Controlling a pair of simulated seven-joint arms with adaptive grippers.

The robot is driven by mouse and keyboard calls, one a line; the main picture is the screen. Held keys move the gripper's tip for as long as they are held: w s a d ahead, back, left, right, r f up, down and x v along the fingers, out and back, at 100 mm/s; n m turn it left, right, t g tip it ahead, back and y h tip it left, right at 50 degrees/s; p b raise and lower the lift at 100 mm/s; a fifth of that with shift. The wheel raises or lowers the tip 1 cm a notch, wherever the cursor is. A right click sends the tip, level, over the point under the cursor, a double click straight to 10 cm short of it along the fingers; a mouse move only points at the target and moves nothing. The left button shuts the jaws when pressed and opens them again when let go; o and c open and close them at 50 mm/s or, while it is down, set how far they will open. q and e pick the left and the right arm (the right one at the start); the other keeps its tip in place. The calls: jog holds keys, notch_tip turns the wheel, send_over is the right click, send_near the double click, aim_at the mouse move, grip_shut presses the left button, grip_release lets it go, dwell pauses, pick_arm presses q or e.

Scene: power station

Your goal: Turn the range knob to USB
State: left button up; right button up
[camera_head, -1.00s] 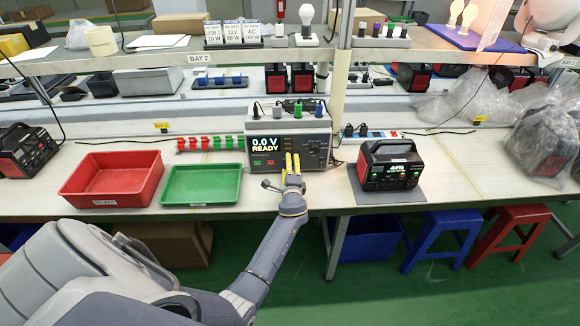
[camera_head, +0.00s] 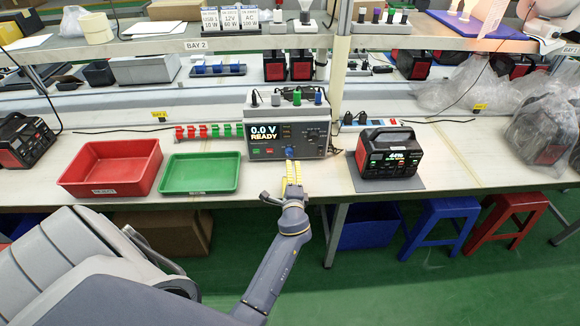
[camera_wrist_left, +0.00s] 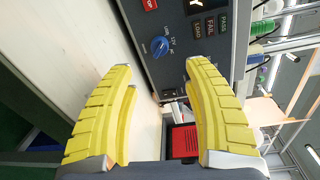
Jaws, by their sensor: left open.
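The tester (camera_head: 262,151) stands on the bench, its screen reading 0.0 V READY. Its blue range knob (camera_head: 290,152) is low on the front panel. In the left wrist view the knob (camera_wrist_left: 160,46) shows large, with small labels around it that seem to include USB, 12V and AC. I cannot tell for sure which label it points at. My left gripper (camera_head: 292,174) has yellow fingers just in front of and below the knob. In the wrist view the open gripper (camera_wrist_left: 160,72) has its fingers apart, with the knob beyond the gap, not touched.
A red tray (camera_head: 75,180) and a green tray (camera_head: 190,191) lie left of the tester. A black and red power station (camera_head: 390,158) sits on a grey mat to the right. Small red and green blocks (camera_head: 208,131) are lined up beside the tester. A shelf (camera_head: 265,42) runs above.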

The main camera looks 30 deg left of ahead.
pick_arm(q)
jog(key=shift+s+d+r, duration=0.1)
jog(key=shift+s+d, duration=0.3)
jog(key=shift+s, duration=0.15)
jog(key=s+a+f+n+g, duration=0.2)
jog(key=s+n+g, duration=0.15)
jog(key=s, duration=1.05)
jog(key=s+d+f+n+g+h, duration=0.1)
jog(key=s+d+g+h, duration=0.15)
jog(key=s, duration=0.55)
jog(key=s+d+f+n+g+h, duration=0.1)
jog(key=s+d+h, duration=0.25)
jog(key=s, duration=0.55)
jog(key=s+d+f+g+h, duration=0.1)
jog(key=d+f, duration=0.2)
jog(key=f, duration=1.2)
jog(key=s+d+f+g+h, duration=0.1)
jog(key=d+f+g, duration=0.15)
jog(key=f, duration=1.25)
jog(key=s+f+n+g+h, duration=0.1)
jog(key=s+f+n+g, duration=0.1)
jog(key=s+f, duration=1.9)
jog(key=shift+s+d+f+n+h, duration=0.2)
jog(key=shift+s+d+n+h, duration=0.15)
jog(key=shift+s+n, duration=0.4)
